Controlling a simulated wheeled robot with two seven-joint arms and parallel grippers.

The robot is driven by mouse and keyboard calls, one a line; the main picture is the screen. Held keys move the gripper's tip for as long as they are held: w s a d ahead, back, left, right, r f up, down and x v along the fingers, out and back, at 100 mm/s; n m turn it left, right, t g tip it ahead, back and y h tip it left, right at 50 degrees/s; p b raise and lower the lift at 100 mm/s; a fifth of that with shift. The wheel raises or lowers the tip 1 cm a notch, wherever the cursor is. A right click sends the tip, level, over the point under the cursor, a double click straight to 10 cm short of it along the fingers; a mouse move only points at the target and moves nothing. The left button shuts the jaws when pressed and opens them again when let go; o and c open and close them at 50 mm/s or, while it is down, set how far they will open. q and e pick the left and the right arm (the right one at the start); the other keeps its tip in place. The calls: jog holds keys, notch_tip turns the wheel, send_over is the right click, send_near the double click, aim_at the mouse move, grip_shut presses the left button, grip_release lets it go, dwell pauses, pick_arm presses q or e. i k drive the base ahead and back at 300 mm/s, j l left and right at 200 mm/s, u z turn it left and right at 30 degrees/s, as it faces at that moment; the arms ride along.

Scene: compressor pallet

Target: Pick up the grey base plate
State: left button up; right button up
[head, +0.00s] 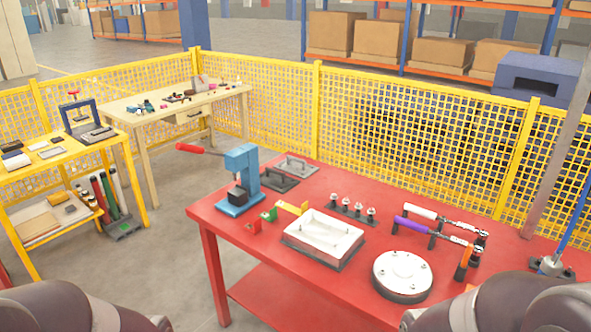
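At the back of the red table (330,290) lies a flat grey plate with a raised handle-like bar (293,167). A darker plate of similar shape (278,181) lies just in front and to the left of it. I cannot tell for sure which is the grey base plate. A round pale-grey disc with a dark rim (402,272) also lies near the front of the table. Only dark rounded parts of my arms show at the bottom left and bottom right corners. Neither gripper is in view, and nothing held is visible.
The table bears a blue lever press (239,180), a white tray (323,236), several small knobbed pegs (353,208), coloured small blocks (269,215) and handled tools on a stand (435,228). Yellow mesh fencing (280,105) runs behind. Bare red surface lies left of the round disc.

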aim_at(297, 167)
jog(key=i+j+u, duration=0.3)
jog(key=u, duration=0.15)
jog(key=i+j+u, duration=0.1)
jog(key=i+u, duration=1.05)
jog(key=i, duration=1.95)
jog(key=i+z, duration=0.85)
jog(key=i+j+z, duration=0.15)
jog(key=i+z, duration=0.25)
jog(key=i+l+z, duration=0.2)
jog(key=z, duration=0.2)
jog(key=i+l+z, duration=0.1)
jog(key=i+z, duration=0.55)
jog(key=z, duration=0.15)
jog(key=i+z, duration=0.4)
jog(key=i+l+z, duration=0.15)
jog(key=i+z, duration=0.8)
jog(key=i+j+z, duration=0.2)
jog(key=i+z, duration=0.25)
jog(key=k, duration=0.1)
